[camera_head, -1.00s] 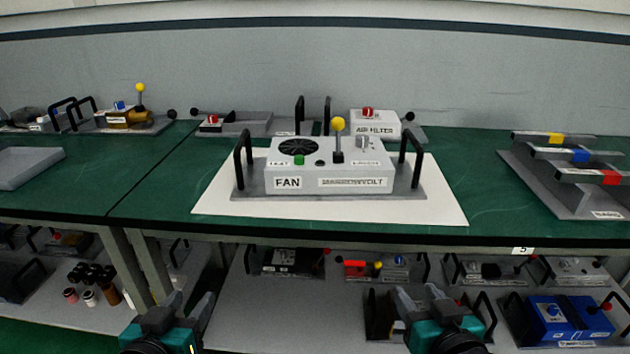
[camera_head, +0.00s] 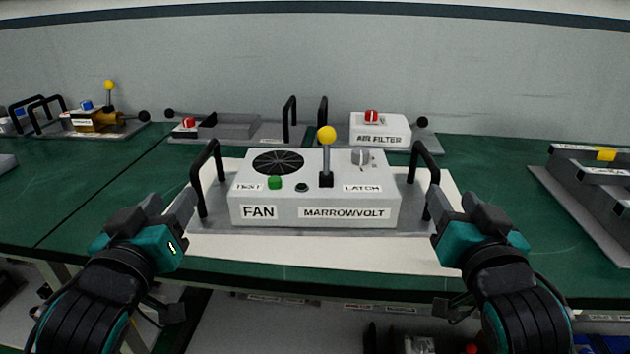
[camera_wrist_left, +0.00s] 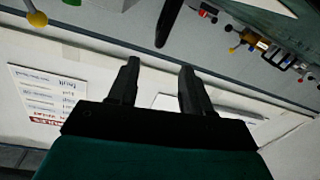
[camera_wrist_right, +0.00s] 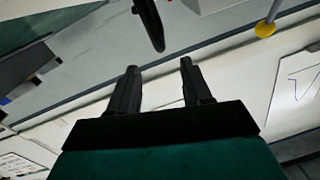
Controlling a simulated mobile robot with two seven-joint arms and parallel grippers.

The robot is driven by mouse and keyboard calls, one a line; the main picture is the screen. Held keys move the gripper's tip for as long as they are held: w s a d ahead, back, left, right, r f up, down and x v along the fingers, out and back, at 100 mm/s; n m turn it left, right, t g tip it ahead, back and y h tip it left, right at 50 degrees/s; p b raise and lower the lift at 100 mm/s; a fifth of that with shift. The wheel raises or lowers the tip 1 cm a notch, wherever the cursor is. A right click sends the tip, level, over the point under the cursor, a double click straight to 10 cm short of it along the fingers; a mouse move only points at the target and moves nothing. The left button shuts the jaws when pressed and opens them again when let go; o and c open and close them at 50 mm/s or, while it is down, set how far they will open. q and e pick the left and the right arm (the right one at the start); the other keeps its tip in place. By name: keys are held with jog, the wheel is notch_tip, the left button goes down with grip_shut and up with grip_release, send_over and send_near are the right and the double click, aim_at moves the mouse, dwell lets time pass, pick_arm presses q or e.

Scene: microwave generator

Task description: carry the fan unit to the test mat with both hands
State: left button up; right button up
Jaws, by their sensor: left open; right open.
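The fan unit (camera_head: 315,200), a white box labelled FAN with a round grille and a yellow-topped lever, sits on a grey base plate with a black handle at each end. It rests on a white mat (camera_head: 320,251) on the green table. My left gripper (camera_head: 186,204) is open just beside the left handle (camera_head: 204,178). My right gripper (camera_head: 446,206) is open just beside the right handle (camera_head: 428,178). In each wrist view a dark handle end shows beyond the open, empty fingers of the left (camera_wrist_left: 160,75) and right (camera_wrist_right: 160,72) grippers.
An air filter unit (camera_head: 380,130) and a grey plate with handles (camera_head: 240,127) stand behind the fan unit. A brass device (camera_head: 95,120) is at the back left. A grey rack (camera_head: 590,200) is at the right. Green table (camera_head: 105,200) is clear to the left.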

aim_at(195, 167)
pick_arm(q)
jog(key=shift+s, duration=0.15)
pick_arm(e)
jog(key=shift+s, duration=0.15)
pick_arm(q)
jog(key=w, duration=1.3)
jog(key=shift+d, duration=0.25)
pick_arm(e)
jog(key=w, duration=1.3)
jog(key=shift+d, duration=0.25)
pick_arm(q)
grip_shut()
pick_arm(e)
grip_shut()
pick_arm(q)
jog(key=shift+d, duration=0.2)
pick_arm(e)
jog(key=shift+a, duration=0.15)
pick_arm(q)
jog(key=shift+r, duration=0.3)
pick_arm(e)
jog(key=shift+r, duration=0.3)
